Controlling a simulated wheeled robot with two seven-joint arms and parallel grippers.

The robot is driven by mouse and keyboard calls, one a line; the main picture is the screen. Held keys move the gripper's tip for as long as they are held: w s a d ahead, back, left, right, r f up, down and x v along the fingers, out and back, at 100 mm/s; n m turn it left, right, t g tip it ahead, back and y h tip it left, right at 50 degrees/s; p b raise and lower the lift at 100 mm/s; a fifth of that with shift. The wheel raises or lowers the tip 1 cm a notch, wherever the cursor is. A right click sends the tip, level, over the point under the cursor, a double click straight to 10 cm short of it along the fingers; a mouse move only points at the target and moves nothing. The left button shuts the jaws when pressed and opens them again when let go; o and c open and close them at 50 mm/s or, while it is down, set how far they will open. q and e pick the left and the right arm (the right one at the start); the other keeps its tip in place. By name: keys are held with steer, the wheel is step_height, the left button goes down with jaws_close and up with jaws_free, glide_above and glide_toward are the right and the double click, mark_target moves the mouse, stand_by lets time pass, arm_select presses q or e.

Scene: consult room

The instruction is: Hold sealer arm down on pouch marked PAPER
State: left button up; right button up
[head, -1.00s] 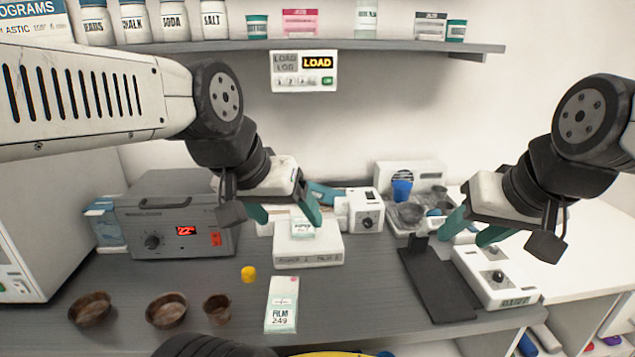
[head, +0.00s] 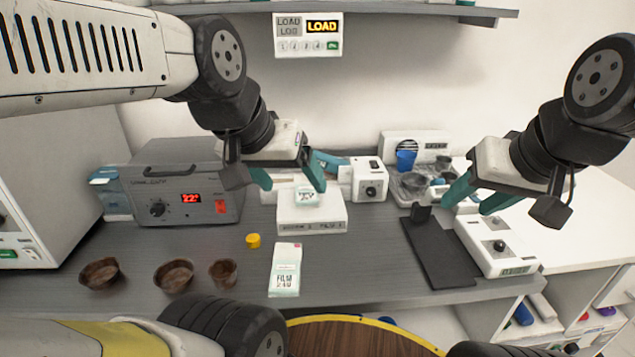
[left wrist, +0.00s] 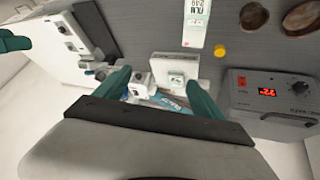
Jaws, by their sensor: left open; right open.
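A small pouch or card (head: 307,196) lies on a low white block (head: 311,222) in the middle of the bench; its print is too small to read for sure. A pouch marked FILM (head: 286,268) lies flat in front. Behind the block are a teal-blue part (head: 332,161) and a white box with a dial (head: 369,180); I cannot tell which part is the sealer arm. My left gripper (head: 291,182) is open and empty above the block; it also shows in the left wrist view (left wrist: 160,92). My right gripper (head: 472,202) is open above a dark plate (head: 440,255) and white console (head: 498,246).
A grey heater box (head: 180,185) with a red display stands at left. Three brown bowls (head: 173,276) and a yellow cap (head: 253,241) lie in front. A tray with a blue cup (head: 405,160) is at back right. A LOAD display (head: 308,35) hangs below the shelf.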

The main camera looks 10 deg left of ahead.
arm_select(q)
steer(key=shift+w+a+r, duration=0.1)
steer(key=shift+w+r, duration=0.15)
steer(key=c, duration=0.7)
steer(key=shift+g+y, duration=0.3)
steer(key=w+r, duration=0.2)
steer(key=w+a+r, duration=0.1)
steer(key=w+r, duration=0.1)
steer(key=shift+w+a+r, duration=0.15)
steer(key=shift+w+a, duration=0.05)
steer(key=shift+w, duration=0.15)
jaws_close()
steer(key=w+a+r+n+g+y, duration=0.1)
steer(key=w+r, duration=0.4)
steer(key=w, duration=0.5)
steer(key=w+a+r+n+g+y, duration=0.1)
steer(key=w+a+r+n+y, duration=0.2)
steer(key=w, duration=0.8)
step_height(320, 180, up, 2)
steer(key=shift+a+r+g, duration=0.25)
steer(key=shift+a+g, duration=0.15)
steer(key=shift+a, duration=0.55)
steer(key=shift+w, duration=0.1)
